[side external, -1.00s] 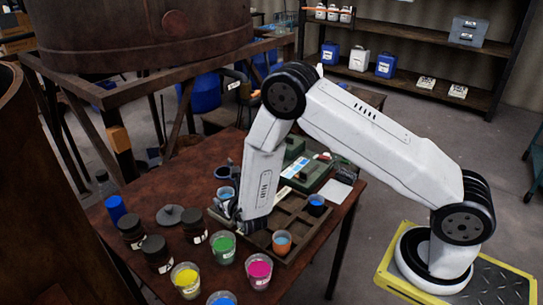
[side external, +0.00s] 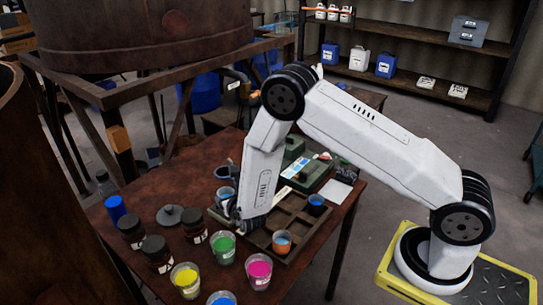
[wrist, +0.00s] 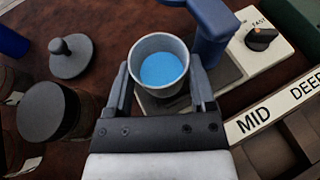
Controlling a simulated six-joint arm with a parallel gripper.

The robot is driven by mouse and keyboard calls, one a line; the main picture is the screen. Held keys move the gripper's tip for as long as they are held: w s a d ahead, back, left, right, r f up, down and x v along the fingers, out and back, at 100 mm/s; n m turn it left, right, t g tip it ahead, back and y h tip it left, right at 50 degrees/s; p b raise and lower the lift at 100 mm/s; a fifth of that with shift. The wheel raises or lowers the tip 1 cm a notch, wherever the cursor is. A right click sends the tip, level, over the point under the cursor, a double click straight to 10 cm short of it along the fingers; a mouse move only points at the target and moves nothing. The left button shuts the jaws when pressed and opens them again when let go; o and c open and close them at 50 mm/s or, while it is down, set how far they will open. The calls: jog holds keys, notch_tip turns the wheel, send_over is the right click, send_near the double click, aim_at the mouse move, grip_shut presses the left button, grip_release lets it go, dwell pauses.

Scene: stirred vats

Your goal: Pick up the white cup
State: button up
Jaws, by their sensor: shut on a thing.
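The white cup (wrist: 158,44) is pale grey-white with blue liquid inside. In the wrist view it stands upright between the two fingers of my gripper (wrist: 160,78), which is shut on it. It is over or on the grey plate of a stirrer (wrist: 250,50) with a blue upright arm and a knob marked FAST; I cannot tell whether it touches the plate. In the side view the cup (side external: 225,194) shows just left of my wrist, and my gripper (side external: 230,211) is partly hidden by it.
Cups of green (side external: 223,246), yellow (side external: 186,280) and magenta (side external: 259,271) stand in front. Dark jars (side external: 156,252) and a grey lidded knob piece (wrist: 72,57) are to the left.

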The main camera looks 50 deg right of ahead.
jog(key=shift+r, duration=0.2)
jog(key=shift+r, duration=0.8)
jog(key=s+r, duration=1.1)
jog(key=s, duration=0.3)
